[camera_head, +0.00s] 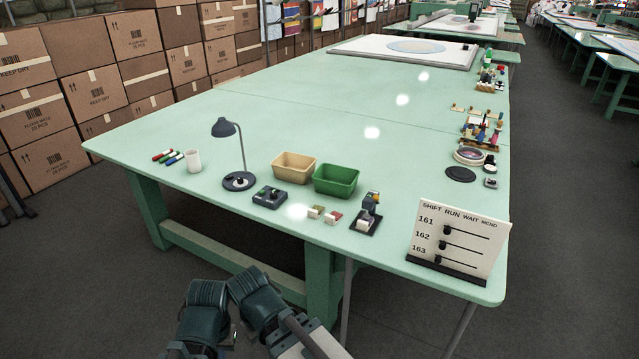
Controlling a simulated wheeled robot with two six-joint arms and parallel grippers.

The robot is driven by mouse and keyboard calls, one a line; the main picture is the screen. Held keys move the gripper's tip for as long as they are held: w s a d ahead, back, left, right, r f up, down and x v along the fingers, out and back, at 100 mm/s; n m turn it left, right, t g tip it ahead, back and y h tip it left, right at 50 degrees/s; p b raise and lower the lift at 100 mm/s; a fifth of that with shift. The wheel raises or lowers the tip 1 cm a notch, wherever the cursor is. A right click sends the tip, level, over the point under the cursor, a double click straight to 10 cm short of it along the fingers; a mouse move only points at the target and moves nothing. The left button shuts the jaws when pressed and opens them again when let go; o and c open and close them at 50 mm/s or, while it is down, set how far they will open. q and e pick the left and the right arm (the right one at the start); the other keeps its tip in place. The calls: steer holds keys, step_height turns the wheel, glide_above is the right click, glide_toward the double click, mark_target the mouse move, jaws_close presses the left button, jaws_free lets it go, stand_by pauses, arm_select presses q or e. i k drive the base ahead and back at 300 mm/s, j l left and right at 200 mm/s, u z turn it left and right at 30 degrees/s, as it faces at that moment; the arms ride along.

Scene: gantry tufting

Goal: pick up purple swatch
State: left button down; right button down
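I cannot pick out a purple swatch for certain. Two small swatch-like stacks lie near the table's front edge, one pale with green (316,212) and one with red (333,217). A round hoop (468,156) at the right edge has a purplish tint, but it is too small to read. My two dark arms show at the bottom, folded close together in front of the table and below its top. Their fingertips are not visible.
The green table (330,140) has a wide clear middle. Along its front stand a lamp (236,150), a white cup (193,161), a tan bin (294,167), a green bin (336,180) and a white board (459,238). Cartons (95,92) line the left.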

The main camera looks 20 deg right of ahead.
mark_target(362, 225)
steer(key=z, duration=0.4)
steer(key=i+l+z, duration=0.1)
steer(key=z, duration=0.35)
steer(key=i+z, duration=0.1)
steer(key=z, duration=0.7)
steer(key=i+z, duration=0.15)
steer(key=z, duration=0.3)
steer(key=k+j, duration=0.05)
